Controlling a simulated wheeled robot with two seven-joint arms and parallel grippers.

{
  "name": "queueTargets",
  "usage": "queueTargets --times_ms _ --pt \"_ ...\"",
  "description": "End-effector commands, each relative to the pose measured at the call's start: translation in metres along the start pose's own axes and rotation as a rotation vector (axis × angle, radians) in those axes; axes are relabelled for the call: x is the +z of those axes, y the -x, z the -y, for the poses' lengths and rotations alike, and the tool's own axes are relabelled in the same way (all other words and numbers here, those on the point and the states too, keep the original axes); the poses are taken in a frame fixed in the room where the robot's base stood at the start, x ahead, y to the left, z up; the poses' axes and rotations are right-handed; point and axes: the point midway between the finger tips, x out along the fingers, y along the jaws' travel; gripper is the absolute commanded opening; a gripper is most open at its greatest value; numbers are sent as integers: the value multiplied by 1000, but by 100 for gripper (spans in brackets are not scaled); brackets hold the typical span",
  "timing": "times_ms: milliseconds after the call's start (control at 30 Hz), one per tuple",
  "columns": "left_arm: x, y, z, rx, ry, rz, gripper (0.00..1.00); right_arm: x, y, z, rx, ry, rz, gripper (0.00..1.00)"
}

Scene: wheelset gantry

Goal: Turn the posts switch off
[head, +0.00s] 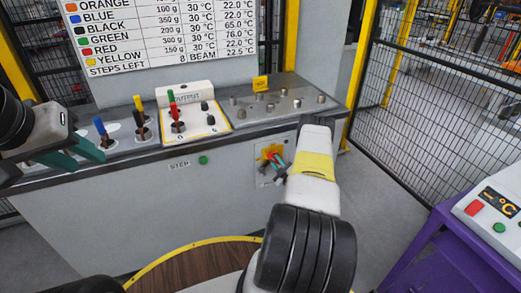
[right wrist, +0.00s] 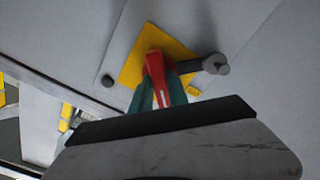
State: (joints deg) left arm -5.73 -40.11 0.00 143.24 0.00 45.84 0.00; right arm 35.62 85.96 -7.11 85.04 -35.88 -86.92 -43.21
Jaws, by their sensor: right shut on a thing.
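The posts switch (head: 266,152) is on the front face of the grey cabinet, at the middle right of the head view. It has a yellow plate (right wrist: 135,69) with a red handle (right wrist: 154,66). My right gripper (head: 279,165) is at the switch, and its teal fingers (right wrist: 171,93) are shut on the red handle. The handle's lower part is partly hidden between the fingers. A grey rod with a round end (right wrist: 216,64) sticks out beside the plate. My left gripper (head: 90,157) is at the left, in front of the cabinet's top edge, open and empty.
The cabinet top (head: 241,127) carries blue, black, yellow, red and green levers and several grey knobs. A green button (head: 203,160) marked STEP is on its front. A purple stand (head: 440,258) is at the right, near a mesh fence (head: 420,110). A round wooden surface (head: 195,270) is below.

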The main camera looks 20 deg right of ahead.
Motion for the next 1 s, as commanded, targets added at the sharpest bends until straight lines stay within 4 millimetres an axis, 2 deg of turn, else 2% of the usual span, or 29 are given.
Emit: queueTargets --times_ms 600,1000 --pt "0 0 0 0 0 0 36 2 1 4 -5 560 3 0" --pt "0 0 0 0 0 0 36 3 2 4 -4 762 5 0"
